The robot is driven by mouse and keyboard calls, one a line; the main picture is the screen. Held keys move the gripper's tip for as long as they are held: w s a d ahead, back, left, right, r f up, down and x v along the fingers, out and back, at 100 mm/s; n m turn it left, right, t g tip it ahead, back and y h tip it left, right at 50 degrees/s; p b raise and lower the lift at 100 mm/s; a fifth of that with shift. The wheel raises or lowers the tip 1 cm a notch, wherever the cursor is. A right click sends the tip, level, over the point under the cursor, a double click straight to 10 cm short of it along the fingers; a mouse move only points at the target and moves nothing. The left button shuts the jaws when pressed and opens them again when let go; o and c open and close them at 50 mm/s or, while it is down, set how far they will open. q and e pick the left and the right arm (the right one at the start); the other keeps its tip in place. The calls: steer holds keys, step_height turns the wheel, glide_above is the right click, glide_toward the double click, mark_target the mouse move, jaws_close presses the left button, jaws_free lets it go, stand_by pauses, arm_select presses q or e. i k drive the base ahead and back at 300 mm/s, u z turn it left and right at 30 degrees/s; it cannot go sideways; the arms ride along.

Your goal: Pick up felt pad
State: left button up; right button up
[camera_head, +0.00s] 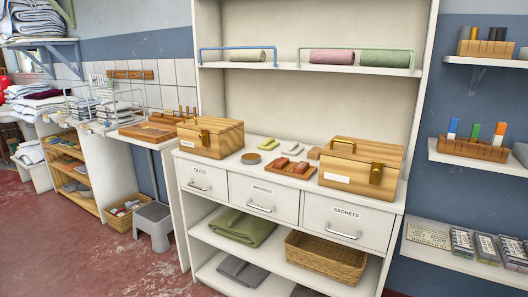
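I cannot tell for sure which thing is the felt pad. A green folded cloth-like piece (240,227) lies on the open shelf under the drawers. A grey folded piece (246,271) lies on the bottom shelf below it. Small flat yellow-green pieces (268,144) lie on the cabinet top near its back. Neither of my grippers is in view.
Two wooden boxes, left (210,138) and right (361,167), stand on the white cabinet. Between them are a small round dish (251,158) and a brown tray (290,170). A wicker basket (326,257) shares the green piece's shelf. The red floor (95,262) is clear at front left.

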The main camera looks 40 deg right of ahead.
mark_target(294, 150)
steer(key=u, duration=0.45)
steer(key=i, duration=1.4)
steer(key=z, duration=0.75)
steer(key=i, duration=0.95)
steer(key=z, duration=1.1)
